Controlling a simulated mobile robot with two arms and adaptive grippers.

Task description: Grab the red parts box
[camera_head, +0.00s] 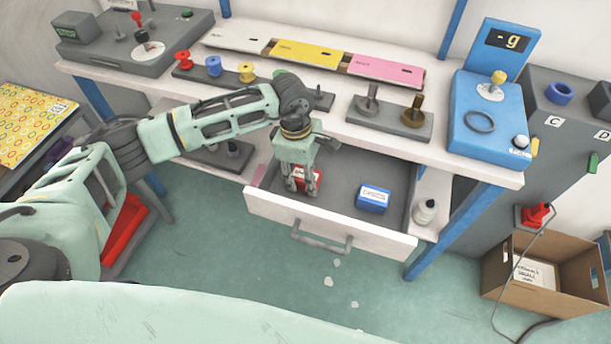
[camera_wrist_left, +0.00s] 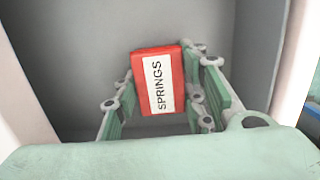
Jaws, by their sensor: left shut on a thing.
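The red parts box (camera_head: 308,174) sits in the left part of an open drawer (camera_head: 270,208) under the workbench. In the left wrist view the box (camera_wrist_left: 157,84) shows a white label reading "SPRINGS". My left gripper (camera_head: 303,188) reaches down into the drawer from above. Its fingers stand on both sides of the red box and are shut on it. In the head view the fingers hide part of the box. I cannot tell whether the box is clear of the drawer floor. My right gripper is not in view.
The bench (camera_head: 420,148) overhangs the drawer's back, with thread spools and holders on top. A cardboard box (camera_head: 498,272) stands at right.

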